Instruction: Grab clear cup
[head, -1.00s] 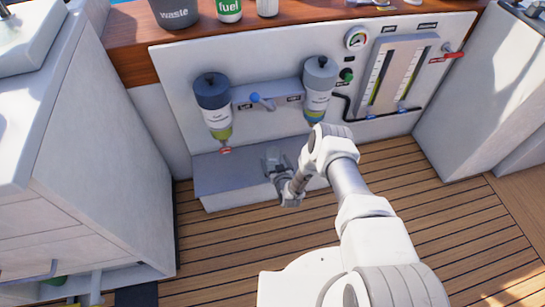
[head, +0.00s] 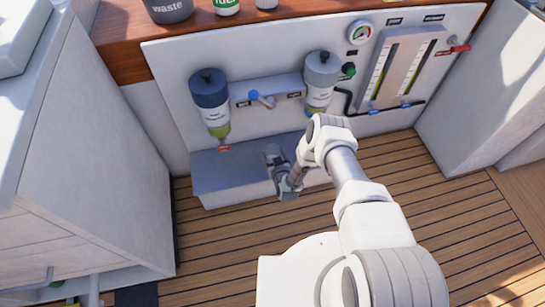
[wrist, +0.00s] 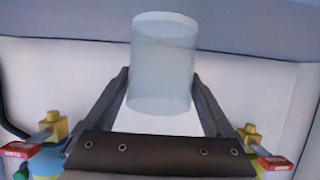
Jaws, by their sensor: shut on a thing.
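A clear cup (wrist: 161,70) stands out in the wrist view as a pale, see-through cylinder between my two fingers. My gripper (wrist: 160,85) is shut on the cup, with one finger on each side of it. In the head view my gripper (head: 275,158) is at the grey ledge below the panel, between the two filter bottles.
Two filter bottles, left (head: 211,100) and right (head: 320,82), hang on the white panel (head: 175,75). A blue-handled valve (head: 256,96) sits between them. The grey ledge (head: 225,180) lies below. Wooden floor (head: 220,245) is open in front. A cabinet (head: 90,160) stands left.

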